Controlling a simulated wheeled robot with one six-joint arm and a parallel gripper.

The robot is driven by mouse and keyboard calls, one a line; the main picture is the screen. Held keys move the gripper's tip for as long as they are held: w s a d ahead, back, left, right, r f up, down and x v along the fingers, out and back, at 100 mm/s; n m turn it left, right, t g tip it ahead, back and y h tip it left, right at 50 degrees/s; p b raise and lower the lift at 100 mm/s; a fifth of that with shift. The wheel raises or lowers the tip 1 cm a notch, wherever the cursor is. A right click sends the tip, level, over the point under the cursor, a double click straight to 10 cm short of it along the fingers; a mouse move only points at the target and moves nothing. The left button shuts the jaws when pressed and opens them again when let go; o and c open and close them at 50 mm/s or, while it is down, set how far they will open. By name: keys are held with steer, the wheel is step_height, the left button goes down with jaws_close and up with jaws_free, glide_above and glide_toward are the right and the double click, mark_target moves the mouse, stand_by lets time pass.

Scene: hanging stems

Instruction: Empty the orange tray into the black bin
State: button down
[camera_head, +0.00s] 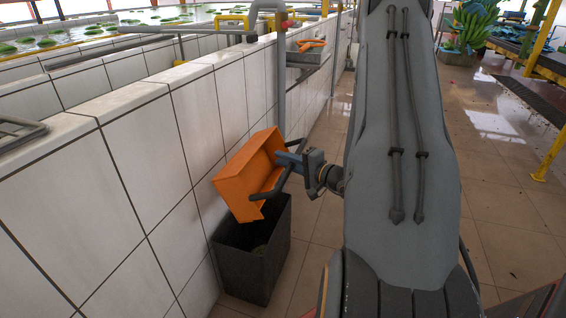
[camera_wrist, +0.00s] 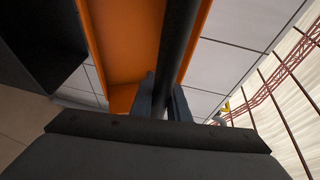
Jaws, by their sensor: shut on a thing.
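The orange tray (camera_head: 248,178) is tilted steeply above the black bin (camera_head: 246,270), its open side turned partly toward the camera. Its visible inside looks empty. My gripper (camera_head: 286,160) is shut on the dark handle bar at the tray's right side. In the wrist view my gripper's fingers (camera_wrist: 163,100) close around that dark bar, with the orange tray (camera_wrist: 122,45) behind it. The black bin stands on the floor against the tiled wall, with a little greenish matter inside. The black bin also seems to show at upper left of the wrist view (camera_wrist: 40,40).
A white tiled wall (camera_head: 130,170) runs along the left, close to the bin and tray. A grey post (camera_head: 281,90) rises beside the wall. A grey box with orange items (camera_head: 308,50) hangs farther back. Open tiled floor (camera_head: 500,200) lies to the right.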

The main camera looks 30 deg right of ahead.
steer(key=shift+f+t+y+b, duration=0.2)
steer(key=shift+t+y+b, duration=0.3)
steer(key=shift+b, duration=0.45)
stand_by(0.8)
